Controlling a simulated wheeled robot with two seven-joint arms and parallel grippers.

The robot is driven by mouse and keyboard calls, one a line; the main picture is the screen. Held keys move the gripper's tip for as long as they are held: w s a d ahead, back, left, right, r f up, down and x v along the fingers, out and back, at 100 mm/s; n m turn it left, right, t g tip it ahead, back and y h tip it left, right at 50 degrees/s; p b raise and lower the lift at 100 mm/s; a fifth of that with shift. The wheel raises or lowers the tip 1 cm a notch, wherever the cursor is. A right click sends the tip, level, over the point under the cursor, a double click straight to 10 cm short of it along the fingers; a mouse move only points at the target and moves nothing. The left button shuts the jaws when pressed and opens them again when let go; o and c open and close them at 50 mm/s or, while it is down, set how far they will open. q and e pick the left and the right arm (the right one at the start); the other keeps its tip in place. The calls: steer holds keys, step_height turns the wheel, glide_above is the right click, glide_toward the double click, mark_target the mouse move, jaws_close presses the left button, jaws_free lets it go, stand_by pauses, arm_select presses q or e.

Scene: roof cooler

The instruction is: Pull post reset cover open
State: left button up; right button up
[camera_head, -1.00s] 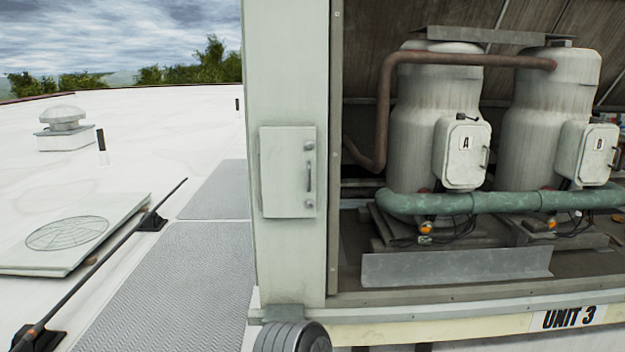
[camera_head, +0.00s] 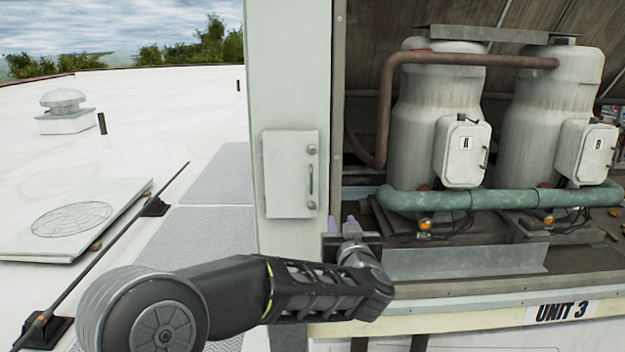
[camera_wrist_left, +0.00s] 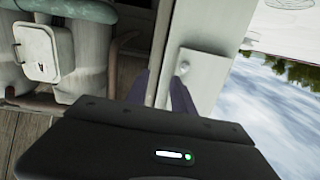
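The post reset cover (camera_head: 291,174) is a pale, shut door on the small box on the white post, with an upright bar handle (camera_head: 311,179) along its right side. My left gripper (camera_head: 343,223) is below and to the right of the handle in the head view, near the post's right edge. Its two purple fingers are apart with nothing between them, and it is not touching the handle. In the left wrist view the fingers (camera_wrist_left: 158,95) point toward the post, and part of the cover box (camera_wrist_left: 203,72) shows beyond them. My right gripper is not in view.
To the right, the open unit bay holds two tanks (camera_head: 428,90) with boxes A (camera_head: 462,150) and B (camera_head: 585,152), a green pipe (camera_head: 430,200) and a metal plate (camera_head: 465,260). The bay's lower ledge (camera_head: 480,292) runs under my gripper.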

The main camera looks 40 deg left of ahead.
arm_select(q)
steer(key=n+g+y, duration=0.1)
steer(key=n+y, duration=0.1)
glide_toward(311, 181)
steer(key=shift+w+a, duration=0.35)
steer(key=shift+w, duration=0.05)
steer(key=p+x, duration=0.2)
steer(key=x, duration=0.6)
steer(key=shift+s, duration=0.1)
steer(key=shift+c, duration=0.4)
jaws_close()
stand_by(0.5)
